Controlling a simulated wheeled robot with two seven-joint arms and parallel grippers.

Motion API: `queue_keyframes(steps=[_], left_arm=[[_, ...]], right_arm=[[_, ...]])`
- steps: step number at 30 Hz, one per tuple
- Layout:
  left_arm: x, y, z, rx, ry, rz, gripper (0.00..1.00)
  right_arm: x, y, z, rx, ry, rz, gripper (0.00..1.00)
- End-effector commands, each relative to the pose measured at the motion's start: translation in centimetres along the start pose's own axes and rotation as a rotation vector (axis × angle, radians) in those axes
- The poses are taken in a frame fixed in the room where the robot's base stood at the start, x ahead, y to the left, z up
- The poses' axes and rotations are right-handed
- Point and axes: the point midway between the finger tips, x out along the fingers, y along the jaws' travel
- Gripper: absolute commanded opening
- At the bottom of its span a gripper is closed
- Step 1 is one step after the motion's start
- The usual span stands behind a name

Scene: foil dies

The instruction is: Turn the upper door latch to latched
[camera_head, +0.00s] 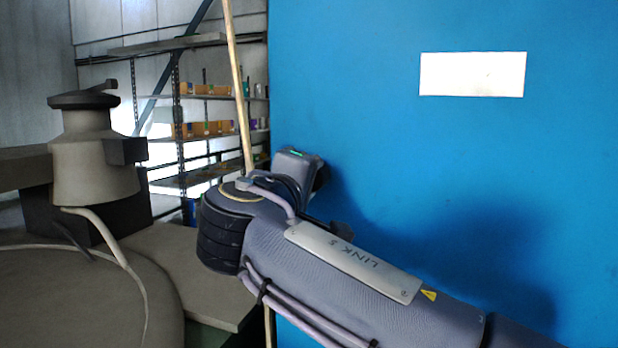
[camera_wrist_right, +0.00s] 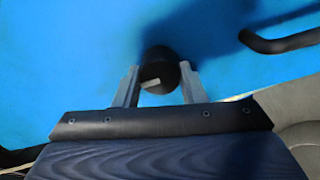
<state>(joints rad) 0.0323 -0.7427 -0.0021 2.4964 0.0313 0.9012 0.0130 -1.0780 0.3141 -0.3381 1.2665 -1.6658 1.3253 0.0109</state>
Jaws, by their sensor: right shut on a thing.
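The blue door (camera_head: 440,180) fills the right of the head view and most of the right wrist view (camera_wrist_right: 60,60). A dark, rounded latch knob (camera_wrist_right: 160,62) with a pale mark on its face stands on the blue surface in the wrist view. My right gripper (camera_wrist_right: 158,82) is shut on this knob, one finger on each side. The fingers cannot be made out in the head view, where my right arm crosses in front of the door. Which way the latch is turned is not clear. My left gripper is not in view.
A bent dark handle (camera_wrist_right: 285,40) stands right of the knob in the wrist view. A white blank label (camera_head: 473,74) is on the door. A pale pole (camera_head: 238,90) rises beside the door's left edge. Grey machinery (camera_head: 95,160) and shelves (camera_head: 210,90) stand to the left.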

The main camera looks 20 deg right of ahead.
Motion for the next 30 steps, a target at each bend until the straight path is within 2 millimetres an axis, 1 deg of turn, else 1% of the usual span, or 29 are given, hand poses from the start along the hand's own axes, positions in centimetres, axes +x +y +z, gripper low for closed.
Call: queue_keyframes(steps=[15,16,20,27,30], left_arm=[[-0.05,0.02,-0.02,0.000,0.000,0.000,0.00],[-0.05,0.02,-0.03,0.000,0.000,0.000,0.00],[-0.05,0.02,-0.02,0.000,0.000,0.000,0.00],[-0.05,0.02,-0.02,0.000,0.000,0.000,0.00],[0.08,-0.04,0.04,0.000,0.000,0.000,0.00]], right_arm=[[-0.02,-0.03,-0.04,-0.019,0.001,0.000,0.14],[-0.02,-0.04,-0.04,-0.019,0.001,0.000,0.41],[-0.02,-0.04,-0.03,-0.018,0.001,0.000,0.58],[-0.01,-0.03,-0.02,-0.017,0.001,0.000,0.59],[-0.38,-0.08,-0.04,-0.016,0.002,0.000,0.59]])
